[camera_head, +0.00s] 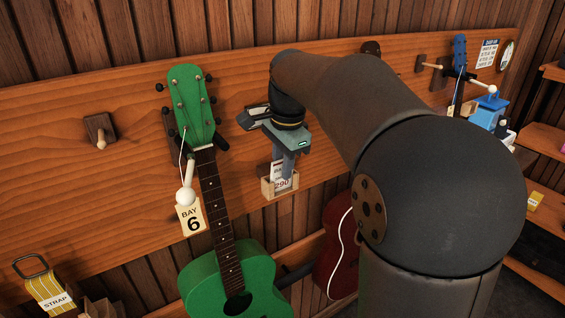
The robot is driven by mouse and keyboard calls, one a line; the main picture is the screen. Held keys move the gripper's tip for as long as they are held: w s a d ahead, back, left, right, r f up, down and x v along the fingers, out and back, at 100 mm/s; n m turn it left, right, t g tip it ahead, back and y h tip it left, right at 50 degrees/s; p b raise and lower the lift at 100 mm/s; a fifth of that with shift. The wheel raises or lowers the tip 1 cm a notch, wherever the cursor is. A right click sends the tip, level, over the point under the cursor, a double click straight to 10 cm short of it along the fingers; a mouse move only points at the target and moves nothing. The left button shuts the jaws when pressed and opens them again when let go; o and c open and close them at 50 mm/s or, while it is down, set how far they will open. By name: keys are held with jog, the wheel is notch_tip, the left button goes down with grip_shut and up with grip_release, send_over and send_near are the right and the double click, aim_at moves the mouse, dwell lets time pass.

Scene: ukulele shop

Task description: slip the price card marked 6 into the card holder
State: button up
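My gripper (286,170) points down at a small wooden card box (268,190) on the board. A white card (283,184) with "290" and part of a word above it stands in or just over this box, beside my fingers. I cannot tell whether my fingers grip the card, or whether it is the one marked 6. My finger gap is not clear.
My arm hides much of the centre right. A dark red ukulele (333,262) hangs partly behind it. A blue ukulele (459,52) and a blue box (487,113) are at far right. The board between the left peg and green ukulele is mostly clear.

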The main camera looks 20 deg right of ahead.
jog(key=shift+r, duration=0.1)
notch_tip(320, 180, up, 16)
jog(key=s, duration=0.2)
jog(key=s+f+n, duration=0.7)
jog(key=s+f, duration=0.4)
jog(key=f, duration=0.4)
jog(key=s+f+n, duration=0.7)
jog(key=s+f, duration=0.5)
jog(key=f, duration=0.4)
jog(key=shift+a+g+p, duration=0.15)
jog(key=shift+g+p, duration=0.15)
jog(key=shift+s+f, duration=0.1)
jog(key=shift+c, duration=0.3)
